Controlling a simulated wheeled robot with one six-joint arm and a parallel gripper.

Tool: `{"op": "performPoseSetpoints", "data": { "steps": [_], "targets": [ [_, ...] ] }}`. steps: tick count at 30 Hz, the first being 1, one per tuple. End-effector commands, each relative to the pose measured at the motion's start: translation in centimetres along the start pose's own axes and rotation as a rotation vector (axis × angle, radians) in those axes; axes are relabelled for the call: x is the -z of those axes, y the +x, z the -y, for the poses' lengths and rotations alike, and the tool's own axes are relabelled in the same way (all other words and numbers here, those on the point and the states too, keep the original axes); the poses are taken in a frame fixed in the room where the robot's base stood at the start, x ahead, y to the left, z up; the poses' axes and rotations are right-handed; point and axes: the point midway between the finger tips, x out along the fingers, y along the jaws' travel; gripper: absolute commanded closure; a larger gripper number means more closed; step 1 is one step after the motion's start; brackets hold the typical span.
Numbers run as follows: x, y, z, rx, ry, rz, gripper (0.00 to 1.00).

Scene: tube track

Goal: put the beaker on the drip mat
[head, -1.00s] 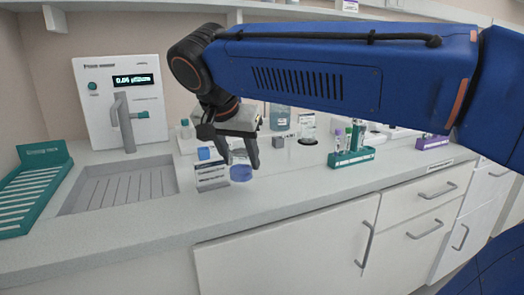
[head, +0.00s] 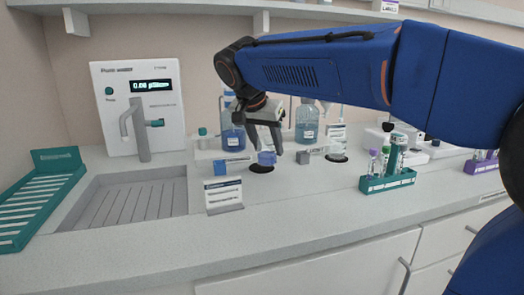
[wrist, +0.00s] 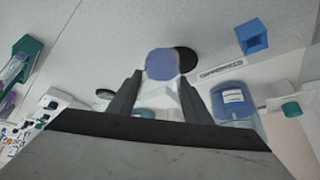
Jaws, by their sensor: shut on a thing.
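The beaker (head: 266,158) is small and clear with blue liquid. My gripper (head: 263,148) is shut on it, its two fingers on either side, pointing down at the counter. In the wrist view the beaker (wrist: 163,66) is between the fingertips. A dark round disc (head: 261,169), which looks like a drip mat, lies just under and in front of the beaker. It shows beside the beaker in the wrist view (wrist: 188,60). I cannot tell whether the beaker touches it. A second dark disc (head: 337,158) lies to the right.
A small sign (head: 222,196) stands in front on the left, a blue block (head: 232,165) behind it. Blue bottles (head: 306,124) stand behind. A teal tube rack (head: 388,181) is at right, a sink (head: 130,195) at left. The front counter is mostly clear.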

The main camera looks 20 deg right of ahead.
Motion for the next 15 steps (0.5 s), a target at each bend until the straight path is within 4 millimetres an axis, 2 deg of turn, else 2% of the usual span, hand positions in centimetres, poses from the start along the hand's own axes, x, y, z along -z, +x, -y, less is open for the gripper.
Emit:
{"op": "performPoseSetpoints", "data": {
  "steps": [6,11,15],
  "targets": [
    [2.5,1.5,2.9,0.000,0.000,0.000,0.80],
    [3.3,1.9,3.8,0.001,0.000,-0.001,0.80],
    [3.0,2.4,3.8,0.000,-0.001,0.000,0.80]
  ]
}}
